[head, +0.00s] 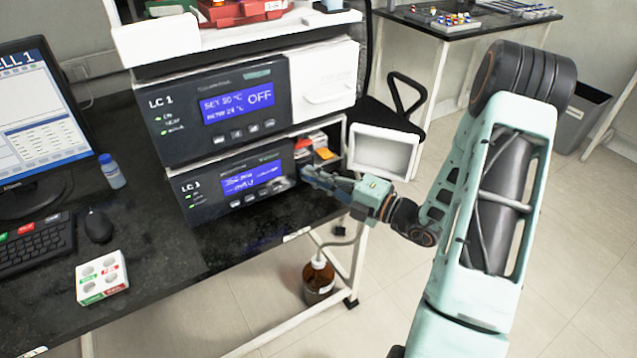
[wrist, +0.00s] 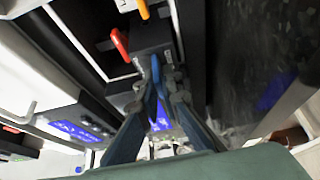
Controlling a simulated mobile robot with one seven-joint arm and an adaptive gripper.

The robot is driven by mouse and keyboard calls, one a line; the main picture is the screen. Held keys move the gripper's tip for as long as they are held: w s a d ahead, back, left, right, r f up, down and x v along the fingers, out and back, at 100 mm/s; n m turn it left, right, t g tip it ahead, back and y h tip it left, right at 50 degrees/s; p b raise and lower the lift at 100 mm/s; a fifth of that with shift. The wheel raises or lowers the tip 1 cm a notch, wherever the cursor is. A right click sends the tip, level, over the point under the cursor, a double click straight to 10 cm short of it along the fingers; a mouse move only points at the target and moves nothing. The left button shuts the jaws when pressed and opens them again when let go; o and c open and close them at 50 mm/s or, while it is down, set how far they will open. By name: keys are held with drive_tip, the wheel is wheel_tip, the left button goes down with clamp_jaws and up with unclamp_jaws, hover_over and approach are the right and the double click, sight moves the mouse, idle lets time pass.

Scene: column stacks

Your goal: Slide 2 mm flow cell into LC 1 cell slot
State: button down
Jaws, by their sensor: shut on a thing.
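My gripper (head: 312,178) reaches from the right to the open front compartment of the lower LC module (head: 240,184). In the wrist view my gripper (wrist: 155,85) has its fingertips close together, shut on a small part with a blue end (wrist: 156,68). I take this for the 2 mm flow cell, but no marking on it can be read. In the head view the fingers hide the part. The slot opening itself cannot be made out. A red piece (wrist: 120,45) and an orange piece (wrist: 143,9) show beyond the fingertips, apart from them.
The upper LC 1 module (head: 220,108) sits on the lower one. A white door (head: 384,152) stands open at the right, close to my arm. A brown bottle (head: 318,280) stands below. A white holder with round wells (head: 102,277) and a mouse (head: 98,227) are on the left bench.

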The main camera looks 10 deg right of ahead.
sight(305, 166)
drive_tip(key=shift+w+a+b, duration=0.2)
drive_tip(key=shift+w+a, duration=0.15)
drive_tip(key=shift+w, duration=0.6)
drive_tip(key=shift+w+a+b, duration=0.2)
drive_tip(key=shift+w+a, duration=0.1)
drive_tip(key=shift+w, duration=0.6)
drive_tip(key=shift+f, duration=0.1)
drive_tip(key=c, duration=2)
unclamp_jaws()
drive_tip(key=shift+c, duration=0.2)
drive_tip(key=shift+s+d, duration=0.1)
drive_tip(key=shift+s, duration=0.05)
